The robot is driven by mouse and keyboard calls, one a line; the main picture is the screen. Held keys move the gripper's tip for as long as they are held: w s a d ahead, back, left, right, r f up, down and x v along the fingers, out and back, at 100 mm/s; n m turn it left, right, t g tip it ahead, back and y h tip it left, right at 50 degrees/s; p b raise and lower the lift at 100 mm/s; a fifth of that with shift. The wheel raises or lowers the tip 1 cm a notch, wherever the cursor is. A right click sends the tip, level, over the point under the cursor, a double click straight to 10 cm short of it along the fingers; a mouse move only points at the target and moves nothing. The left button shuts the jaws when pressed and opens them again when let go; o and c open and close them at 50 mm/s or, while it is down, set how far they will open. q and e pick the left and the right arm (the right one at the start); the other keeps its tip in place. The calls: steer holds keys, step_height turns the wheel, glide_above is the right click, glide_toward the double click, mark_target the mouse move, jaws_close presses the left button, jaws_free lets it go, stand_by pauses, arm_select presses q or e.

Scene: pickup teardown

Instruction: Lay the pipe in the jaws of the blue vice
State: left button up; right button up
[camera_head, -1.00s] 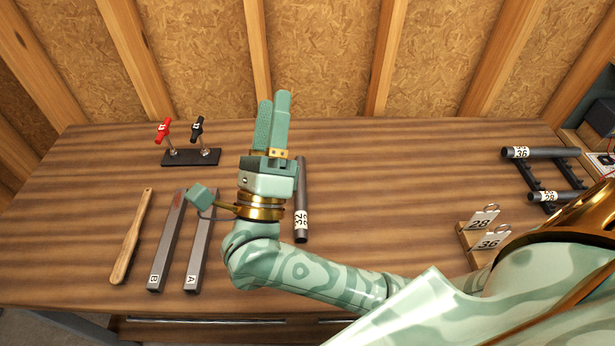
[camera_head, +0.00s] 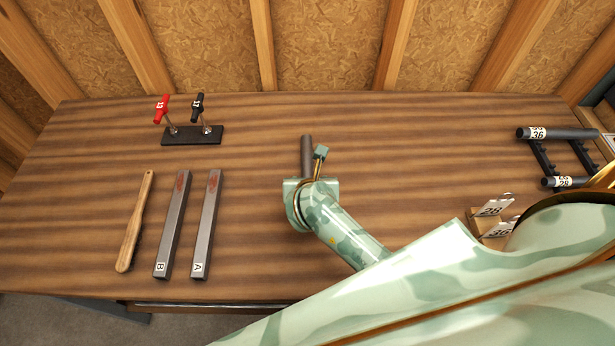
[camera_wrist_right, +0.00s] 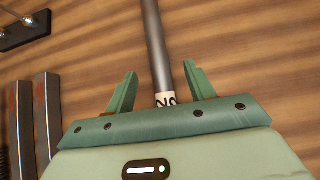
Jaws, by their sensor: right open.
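The dark grey pipe (camera_head: 306,155) lies on the workbench in the middle, its near part hidden under my right wrist in the head view. In the right wrist view the pipe (camera_wrist_right: 157,45) runs away from the gripper, and part of its white label shows at the near end. My right gripper (camera_wrist_right: 160,87) is open, with one finger on each side of the pipe near the label; I cannot tell whether they touch it. The blue vice and my left gripper are not in view.
Two steel bars, B (camera_head: 172,225) and A (camera_head: 207,225), and a wooden-handled tool (camera_head: 135,222) lie left. A black base (camera_head: 192,135) holds red and black T-handles. A rack (camera_head: 541,160) with pipes and numbered tags (camera_head: 495,206) stand right. The bench behind the pipe is clear.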

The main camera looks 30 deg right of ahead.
steer(key=b+x, duration=0.1)
steer(key=x, duration=0.5)
steer(key=shift+w+a+f, duration=0.1)
steer(key=shift+w+f, duration=0.1)
steer(key=shift+f, duration=0.1)
steer(key=shift+r, duration=0.1)
jaws_close()
